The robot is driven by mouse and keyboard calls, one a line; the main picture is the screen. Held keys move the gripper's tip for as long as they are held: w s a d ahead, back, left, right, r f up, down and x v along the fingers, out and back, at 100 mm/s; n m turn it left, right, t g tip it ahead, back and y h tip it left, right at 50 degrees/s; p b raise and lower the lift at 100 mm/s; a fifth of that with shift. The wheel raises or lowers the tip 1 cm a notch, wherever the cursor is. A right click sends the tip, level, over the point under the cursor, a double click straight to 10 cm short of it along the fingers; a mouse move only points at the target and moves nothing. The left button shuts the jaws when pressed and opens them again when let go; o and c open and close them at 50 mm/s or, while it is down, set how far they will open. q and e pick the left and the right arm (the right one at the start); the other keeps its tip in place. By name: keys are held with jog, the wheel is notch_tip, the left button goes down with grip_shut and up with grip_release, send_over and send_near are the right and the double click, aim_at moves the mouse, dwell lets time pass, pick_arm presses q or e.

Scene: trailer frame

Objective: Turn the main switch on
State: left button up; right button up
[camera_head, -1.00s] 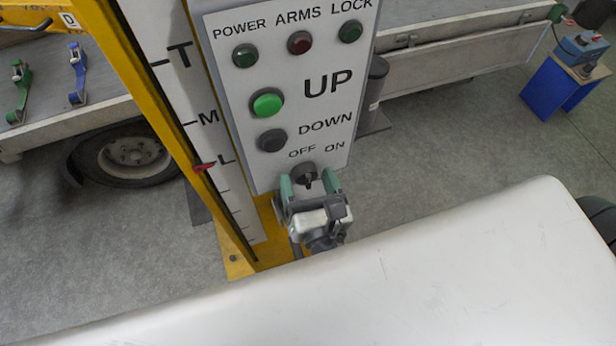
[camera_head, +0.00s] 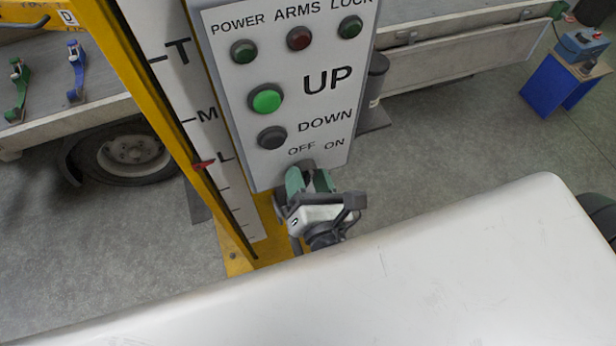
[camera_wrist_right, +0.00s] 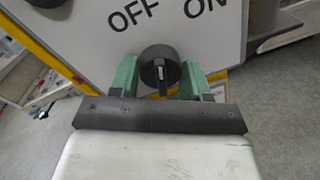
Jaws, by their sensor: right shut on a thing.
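The main switch is a dark round knob (camera_wrist_right: 160,68) below the OFF and ON labels on the grey control panel (camera_head: 225,110). My right gripper (camera_wrist_right: 161,80) has one green finger on each side of the knob and is shut on it. In the wrist view, a pale mark on the knob points down, toward my gripper's palm, and the panel lettering is tilted. In the head view my right gripper (camera_head: 309,182) covers most of the knob (camera_head: 306,164). My left gripper is not in view.
Above the switch are a lit green UP button (camera_head: 267,101) and a dark DOWN button (camera_head: 272,138). Three unlit-looking lamps sit at the panel top. A yellow post (camera_head: 150,115) stands left of the panel, with a trailer (camera_head: 470,70) behind.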

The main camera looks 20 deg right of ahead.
jog(key=m, duration=0.4)
jog(key=shift+b, duration=0.3)
jog(key=shift+m+g+y, duration=0.3)
jog(key=shift+m, duration=1.7)
jog(key=o, duration=0.9)
jog(key=shift+d, duration=0.1)
